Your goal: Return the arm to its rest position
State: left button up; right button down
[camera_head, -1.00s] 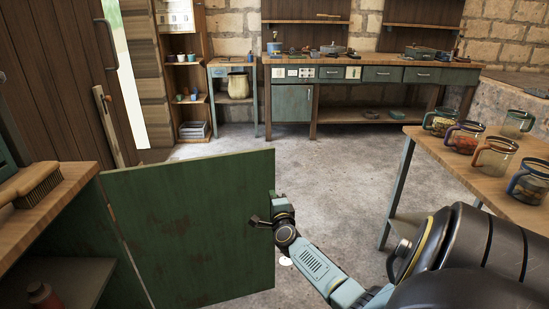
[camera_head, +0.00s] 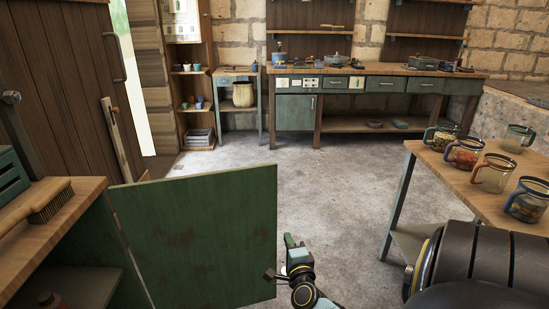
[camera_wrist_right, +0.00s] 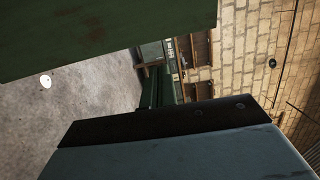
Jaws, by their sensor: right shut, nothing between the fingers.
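My right gripper (camera_head: 289,242) shows low in the middle of the head view, beside the free edge of an open green cabinet door (camera_head: 195,235). Its fingers point away from me and are shut with nothing between them. A narrow gap of floor seems to lie between the gripper and the door, though I cannot tell whether they touch lower down. In the right wrist view the door (camera_wrist_right: 100,30) fills the top left, and part of my gripper fills the bottom. My left gripper is not in view.
A workbench (camera_head: 50,222) with a brush (camera_head: 45,203) stands at left. A table (camera_head: 450,180) with several glass mugs (camera_head: 465,152) stands at right. A green bench (camera_head: 385,84) lines the back wall. The concrete floor (camera_head: 330,175) between is clear.

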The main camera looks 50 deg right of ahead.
jog(key=shift+s+a, duration=0.1)
